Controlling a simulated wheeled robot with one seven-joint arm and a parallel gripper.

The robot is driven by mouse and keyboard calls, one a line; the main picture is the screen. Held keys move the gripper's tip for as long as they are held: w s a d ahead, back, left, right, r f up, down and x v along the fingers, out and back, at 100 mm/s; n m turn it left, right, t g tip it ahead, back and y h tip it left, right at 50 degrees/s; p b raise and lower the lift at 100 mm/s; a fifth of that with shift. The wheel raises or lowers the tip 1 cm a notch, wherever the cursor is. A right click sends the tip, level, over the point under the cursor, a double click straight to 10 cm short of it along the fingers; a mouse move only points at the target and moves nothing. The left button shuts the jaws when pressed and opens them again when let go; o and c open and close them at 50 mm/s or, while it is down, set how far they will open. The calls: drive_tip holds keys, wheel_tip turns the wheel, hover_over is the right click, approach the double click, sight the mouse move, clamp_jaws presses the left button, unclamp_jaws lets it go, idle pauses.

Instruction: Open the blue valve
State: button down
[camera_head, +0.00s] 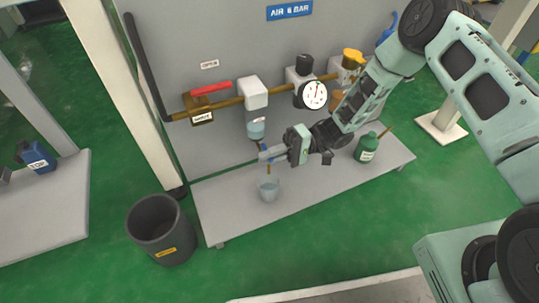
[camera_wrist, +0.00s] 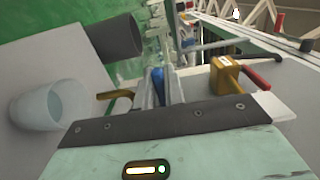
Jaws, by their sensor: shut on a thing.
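My gripper (camera_head: 270,151) is at the underside of a filter unit with a clear bowl of bluish liquid (camera_head: 257,130). In the wrist view its two fingers (camera_wrist: 161,92) are closed around the small blue valve (camera_wrist: 157,80). The fingers hide part of the valve, so its angle is hard to tell. A short brass outlet (camera_wrist: 115,98) points to the side of the fingers in the wrist view, towards a translucent cup (camera_head: 269,190). The cup stands on the grey bench below the outlet, and it also shows in the wrist view (camera_wrist: 48,106).
A brass valve with a red lever (camera_head: 211,89) sits on the pipe at left. A round gauge (camera_head: 315,95) is to the right. A green bottle (camera_head: 366,149) stands on the bench (camera_head: 225,215). A dark bucket (camera_head: 160,229) is on the floor at left.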

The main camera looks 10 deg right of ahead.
drive_tip(key=c, duration=1.5)
unclamp_jaws()
drive_tip(key=shift+f, duration=0.1)
